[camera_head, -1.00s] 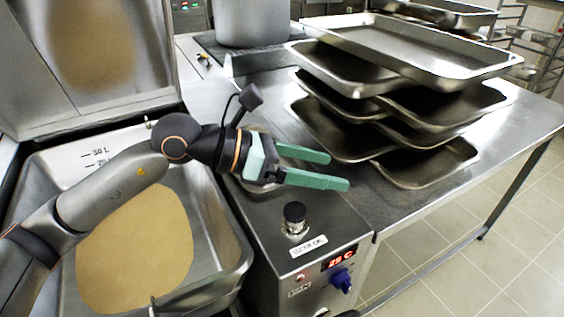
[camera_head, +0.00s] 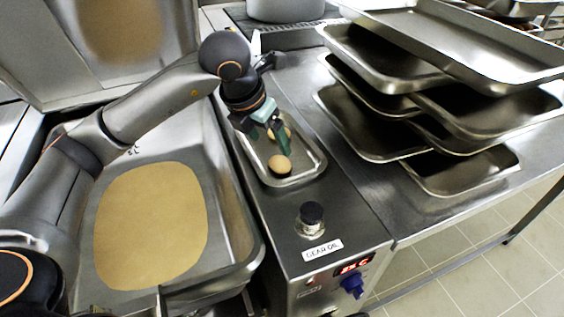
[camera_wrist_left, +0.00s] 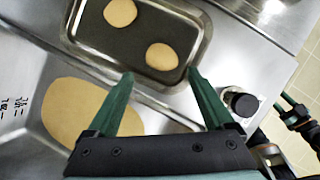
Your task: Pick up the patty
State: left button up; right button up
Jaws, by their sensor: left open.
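Two round tan patties lie on a small metal tray (camera_head: 315,172). The nearer patty (camera_head: 280,165) is close below my left gripper (camera_head: 279,146), and the farther patty (camera_head: 284,133) is partly hidden by it. In the left wrist view one patty (camera_wrist_left: 161,57) lies right of the tray's middle and the other (camera_wrist_left: 120,12) at the top. My left gripper also shows in the wrist view (camera_wrist_left: 160,80), with its green fingers spread apart and nothing between them.
A deep metal pan (camera_head: 235,215) holding a tan layer (camera_head: 150,225) is at left, its lid raised. A black knob (camera_head: 311,213) stands in front of the tray on the counter. Stacked metal trays (camera_head: 440,90) fill the table at right.

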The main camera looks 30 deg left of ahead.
aim_at(280, 162)
pick_arm(q)
jog(key=x, duration=0.7)
jog(key=shift+d+f, duration=0.2)
jog(key=shift+f, duration=0.25)
jog(key=shift+c, duration=0.2)
jog(key=shift+r, duration=0.1)
jog(key=c, duration=1.1)
